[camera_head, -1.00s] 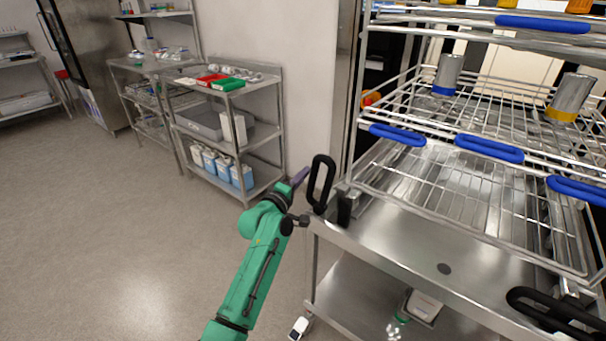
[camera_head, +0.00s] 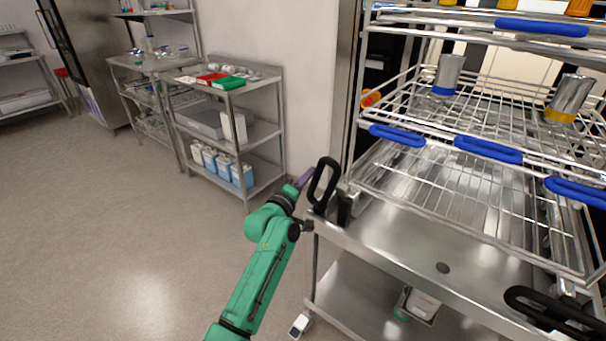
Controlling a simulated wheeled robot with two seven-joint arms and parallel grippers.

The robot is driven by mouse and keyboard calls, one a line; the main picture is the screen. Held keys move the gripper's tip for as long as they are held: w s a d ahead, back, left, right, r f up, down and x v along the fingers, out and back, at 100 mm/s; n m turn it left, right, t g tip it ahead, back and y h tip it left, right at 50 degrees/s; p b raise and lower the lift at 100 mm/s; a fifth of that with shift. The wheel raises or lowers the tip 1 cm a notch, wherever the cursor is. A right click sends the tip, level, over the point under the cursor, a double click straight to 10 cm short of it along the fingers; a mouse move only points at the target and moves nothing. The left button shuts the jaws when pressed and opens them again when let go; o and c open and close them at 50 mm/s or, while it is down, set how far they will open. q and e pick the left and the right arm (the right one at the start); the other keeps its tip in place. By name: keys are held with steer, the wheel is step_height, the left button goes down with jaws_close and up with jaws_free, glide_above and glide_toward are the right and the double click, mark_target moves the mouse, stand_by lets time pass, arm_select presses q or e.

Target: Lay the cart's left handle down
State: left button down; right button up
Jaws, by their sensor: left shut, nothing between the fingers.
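The cart's left handle (camera_head: 315,186) is a black loop at the left front corner of the steel cart (camera_head: 400,232). It stands up and leans to the right. My left gripper (camera_head: 305,178) is just left of the handle, behind the end of my green arm. Its purple tip is close against the loop's left side; I cannot tell if it touches. It is shut with nothing held. The cart's right handle (camera_head: 548,312) is a similar black loop, lying low at the front right. My right gripper is out of view.
Wire racks with blue grips (camera_head: 488,149) stand over the cart and hold metal cylinders (camera_head: 447,75). A steel shelf unit (camera_head: 262,135) with trays and bottles stands behind my left arm. The floor (camera_head: 120,240) at left is clear.

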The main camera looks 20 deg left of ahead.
arm_select(q)
steer(key=shift+s+d+f+m+h+b, duration=0.25)
steer(key=shift+s+d+f+m+h, duration=0.45)
steer(key=shift+d+m, duration=1.7)
steer(key=shift+s+d+f+m+h+b, duration=0.3)
steer(key=shift+s+d+f+m, duration=0.7)
steer(key=shift+d+m, duration=1.4)
steer(key=shift+s+d+f+m+h+b, duration=0.25)
steer(key=shift+s+d+f+m+h, duration=0.85)
steer(key=shift+m, duration=2.2)
steer(key=shift+w+d+r+y, duration=0.2)
steer(key=shift+w+d+y, duration=0.15)
steer(key=shift+y, duration=0.25)
